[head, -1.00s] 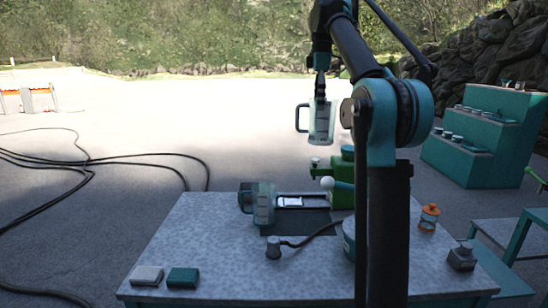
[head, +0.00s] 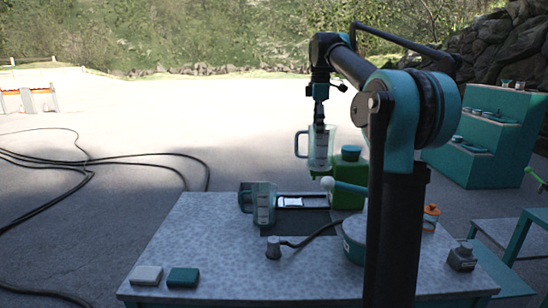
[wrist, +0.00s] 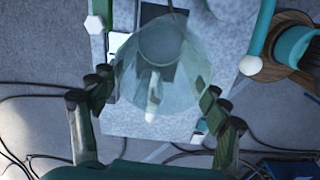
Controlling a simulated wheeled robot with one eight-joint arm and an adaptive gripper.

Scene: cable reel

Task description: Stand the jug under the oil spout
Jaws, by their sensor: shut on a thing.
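My gripper (head: 319,122) is shut on a clear jug (head: 318,150) with a teal-grey handle on its left, held upright in the air above the table. In the wrist view, the fingers (wrist: 155,105) are on both sides of the see-through jug (wrist: 160,50). The green oil dispenser (head: 349,196) stands on the table, just below and right of the held jug. Its spout is partly hidden behind the jug's bottom, and I cannot tell the gap. A white-knobbed lever (head: 328,184) sticks out leftward.
A second jug (head: 264,205) stands on the table (head: 220,240), left of a dark mat (head: 290,222). A grey and a teal block (head: 182,277) lie front left. A round tub (head: 354,243), partly behind my arm, and an orange-lidded jar (head: 431,211) stand right.

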